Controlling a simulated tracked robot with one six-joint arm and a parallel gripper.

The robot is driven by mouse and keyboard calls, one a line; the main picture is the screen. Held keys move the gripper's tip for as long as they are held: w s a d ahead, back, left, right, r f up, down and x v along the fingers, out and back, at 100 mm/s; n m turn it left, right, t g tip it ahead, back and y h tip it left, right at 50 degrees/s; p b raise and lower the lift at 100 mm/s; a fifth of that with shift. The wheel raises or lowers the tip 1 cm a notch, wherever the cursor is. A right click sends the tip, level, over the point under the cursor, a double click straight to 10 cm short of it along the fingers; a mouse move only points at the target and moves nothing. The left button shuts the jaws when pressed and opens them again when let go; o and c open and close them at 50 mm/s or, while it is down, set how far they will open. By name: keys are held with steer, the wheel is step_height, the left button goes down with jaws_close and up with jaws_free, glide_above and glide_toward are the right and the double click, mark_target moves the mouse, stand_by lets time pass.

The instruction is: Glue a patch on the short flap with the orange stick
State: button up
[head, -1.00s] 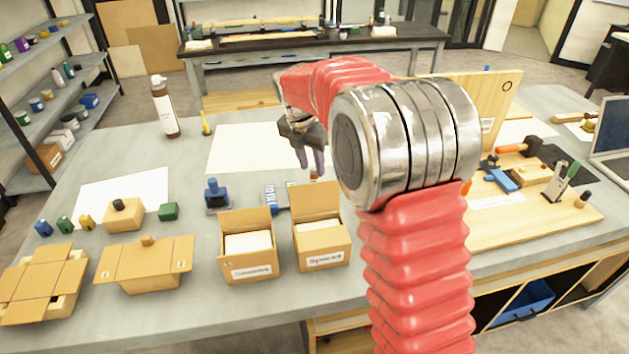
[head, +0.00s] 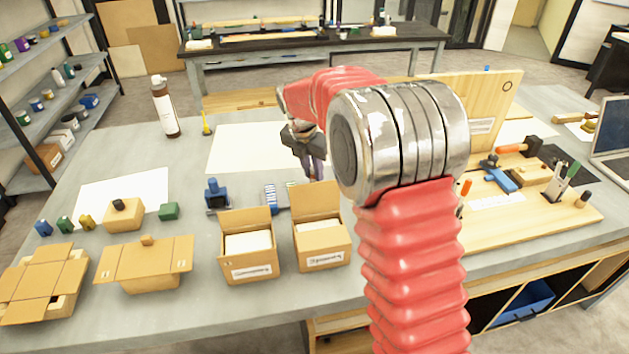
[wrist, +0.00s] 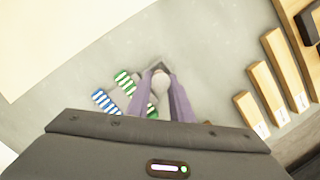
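My gripper (head: 310,165) is low over the table, behind two open boxes. In the wrist view its purple fingers (wrist: 160,85) stand on either side of a pale, upright stick-like thing (wrist: 159,92); whether they grip it is unclear, and no orange shows on it. A small orange thing (head: 466,188) stands right of my arm, partly hidden. Cardboard boxes with open flaps stand in front: a left box (head: 250,250) and a right box (head: 321,240). Two flatter boxes lie further left, one in the middle (head: 145,265) and one at the edge (head: 42,285). No patch is clearly identifiable.
Blue-striped (wrist: 106,102) and green-striped (wrist: 123,82) pieces lie beside my fingers. A blue stamp-like object (head: 216,195) stands to the left. White sheets (head: 125,190) lie on the table. A wooden tool board (head: 535,222) fills the right side.

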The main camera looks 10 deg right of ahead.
jaws_close()
steer(key=shift+r, duration=0.1)
steer(key=shift+r, duration=2.9)
steer(key=shift+o, duration=0.7)
jaws_free()
jaws_close()
